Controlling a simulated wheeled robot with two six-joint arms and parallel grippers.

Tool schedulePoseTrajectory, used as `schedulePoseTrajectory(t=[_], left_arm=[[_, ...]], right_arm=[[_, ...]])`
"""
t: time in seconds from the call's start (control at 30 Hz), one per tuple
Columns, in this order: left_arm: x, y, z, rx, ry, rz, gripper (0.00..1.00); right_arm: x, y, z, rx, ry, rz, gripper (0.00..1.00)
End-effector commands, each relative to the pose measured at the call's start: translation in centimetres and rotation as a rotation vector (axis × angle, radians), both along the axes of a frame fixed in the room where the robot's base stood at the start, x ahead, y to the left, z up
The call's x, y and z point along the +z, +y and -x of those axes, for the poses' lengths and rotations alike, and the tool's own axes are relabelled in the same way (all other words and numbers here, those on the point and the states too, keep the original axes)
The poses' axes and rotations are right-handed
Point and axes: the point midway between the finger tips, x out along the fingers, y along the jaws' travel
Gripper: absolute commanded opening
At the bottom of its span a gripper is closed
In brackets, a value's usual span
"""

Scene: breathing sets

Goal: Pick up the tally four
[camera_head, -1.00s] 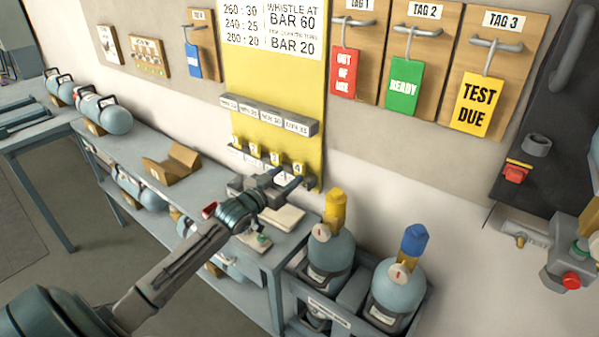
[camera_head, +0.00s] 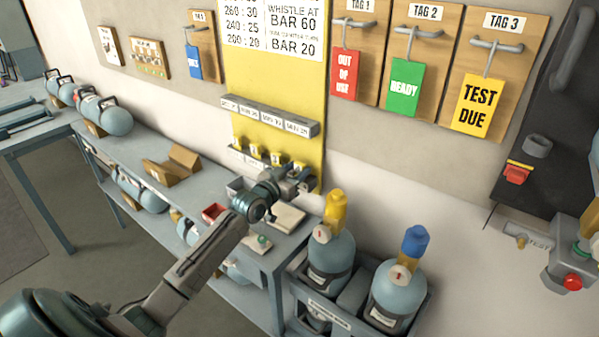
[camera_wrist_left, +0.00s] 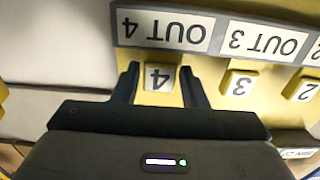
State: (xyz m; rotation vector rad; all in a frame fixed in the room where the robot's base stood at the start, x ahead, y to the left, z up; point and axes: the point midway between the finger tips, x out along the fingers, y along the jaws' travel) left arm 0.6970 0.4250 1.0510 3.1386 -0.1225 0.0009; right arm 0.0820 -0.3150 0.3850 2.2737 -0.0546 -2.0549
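The tally four (camera_wrist_left: 158,78) is a small yellow block with a white face marked 4, upside down in the left wrist view. In the head view it shows small (camera_head: 299,167) at the right end of the row on the lower rail of the yellow board (camera_head: 275,85). My left gripper (camera_wrist_left: 160,76) is open, one finger on each side of the tally, with a gap showing on both sides. In the head view the gripper (camera_head: 297,181) is at the rail, and its fingers partly hide that area. My right gripper is not in view.
Tally three (camera_wrist_left: 240,83) and tally two (camera_wrist_left: 302,88) sit beside tally four. A label strip (camera_head: 268,115) crosses the board above them. Below stand a shelf bench (camera_head: 140,160) and a crate (camera_head: 335,315) with two cylinders with yellow (camera_head: 335,207) and blue (camera_head: 414,241) tops.

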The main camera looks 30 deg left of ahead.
Motion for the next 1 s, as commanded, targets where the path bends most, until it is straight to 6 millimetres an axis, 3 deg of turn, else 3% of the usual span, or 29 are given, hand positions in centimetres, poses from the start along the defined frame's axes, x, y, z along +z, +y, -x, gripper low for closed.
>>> schedulePoseTrajectory(t=[0.03,0.13,0.53,0.77,1.0], left_arm=[[0.0,0.0,0.0,0.000,0.000,0.000,0.29],[0.0,0.0,0.0,0.000,0.000,0.000,0.09],[0.5,0.0,0.0,0.000,0.000,-0.002,0.08],[3.2,0.0,0.0,-0.001,-0.004,-0.005,0.08],[3.6,-2.5,3.7,-0.004,0.001,-0.004,0.08]], right_arm=[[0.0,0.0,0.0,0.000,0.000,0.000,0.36],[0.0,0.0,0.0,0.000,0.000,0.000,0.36],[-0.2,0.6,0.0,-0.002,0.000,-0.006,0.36],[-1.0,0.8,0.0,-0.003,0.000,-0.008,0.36],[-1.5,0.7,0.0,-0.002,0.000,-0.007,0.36]])
